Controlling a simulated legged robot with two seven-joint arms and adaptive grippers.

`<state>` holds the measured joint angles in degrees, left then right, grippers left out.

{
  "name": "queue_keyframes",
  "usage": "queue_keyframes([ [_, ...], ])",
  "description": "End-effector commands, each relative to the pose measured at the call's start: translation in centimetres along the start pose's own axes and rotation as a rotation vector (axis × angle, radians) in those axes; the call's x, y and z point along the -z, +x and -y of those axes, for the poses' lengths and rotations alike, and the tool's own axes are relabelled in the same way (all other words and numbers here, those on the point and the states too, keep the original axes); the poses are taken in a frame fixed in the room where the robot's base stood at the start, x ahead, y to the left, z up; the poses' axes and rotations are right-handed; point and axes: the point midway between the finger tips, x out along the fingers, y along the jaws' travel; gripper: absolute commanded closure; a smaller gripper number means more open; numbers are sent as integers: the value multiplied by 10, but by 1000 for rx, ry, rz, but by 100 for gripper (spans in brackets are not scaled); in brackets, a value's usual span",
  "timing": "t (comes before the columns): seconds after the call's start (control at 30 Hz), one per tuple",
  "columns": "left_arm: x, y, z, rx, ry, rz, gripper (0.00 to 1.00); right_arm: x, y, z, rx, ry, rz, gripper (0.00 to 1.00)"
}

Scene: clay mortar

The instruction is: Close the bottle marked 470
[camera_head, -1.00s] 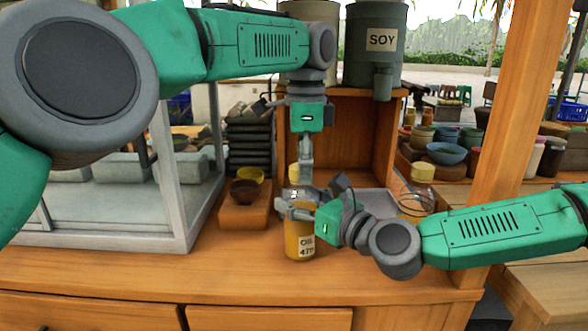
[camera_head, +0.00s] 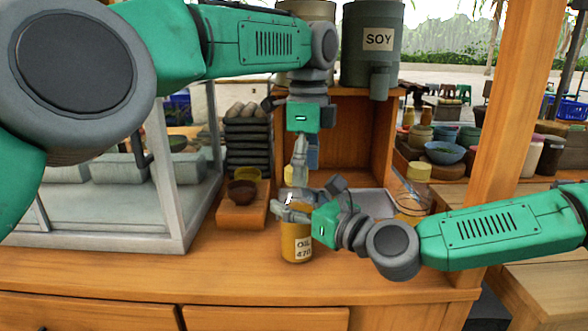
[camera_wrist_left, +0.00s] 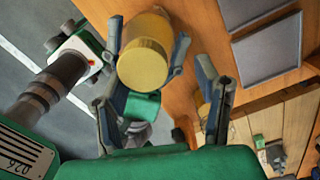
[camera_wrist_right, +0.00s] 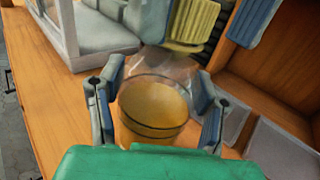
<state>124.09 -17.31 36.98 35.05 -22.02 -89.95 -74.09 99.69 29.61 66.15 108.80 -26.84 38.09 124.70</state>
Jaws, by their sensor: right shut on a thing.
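The bottle marked 470 (camera_head: 297,246), with yellow oil and a label, stands upright on the wooden counter. My right gripper (camera_head: 293,209) is shut around its upper part from the right; the right wrist view shows the clear, open-looking neck and oil (camera_wrist_right: 153,105) between the fingers. My left gripper (camera_head: 301,172) points down above the bottle. A yellow lid (camera_wrist_left: 143,62) sits between its fingers in the left wrist view. The lid also shows, ridged, in the right wrist view (camera_wrist_right: 192,22). It looks apart from the bottle; the exact gap is partly hidden.
Two bowls on a wooden block (camera_head: 243,205) stand left of the bottle. A glass-sided case (camera_head: 185,215) is farther left. A grey tray (camera_head: 374,203) and a glass jar (camera_head: 412,208) are behind my right arm. The counter's front is clear.

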Motion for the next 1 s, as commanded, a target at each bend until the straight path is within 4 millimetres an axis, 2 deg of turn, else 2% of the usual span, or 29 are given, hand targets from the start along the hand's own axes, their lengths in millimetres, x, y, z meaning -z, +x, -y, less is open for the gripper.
queue_keyframes([
  [0.27, -2, -4, 0, 0, -1, -1, 43, -1, 2, 1, 6, 0, 1, 100],
  [0.6, 0, -41, 2, -2, -1, 0, 43, -2, 0, 3, 7, 2, 3, 100],
  [0.93, -1, -46, 1, -4, 0, -1, 43, -2, 1, 2, 8, 1, 3, 100],
  [0.97, -1, -46, 1, -4, 0, -1, 36, -2, 1, 2, 8, 1, 2, 100],
  [1.0, -1, -46, 1, -4, 0, -2, 22, -2, 1, 2, 8, 1, 2, 100],
])
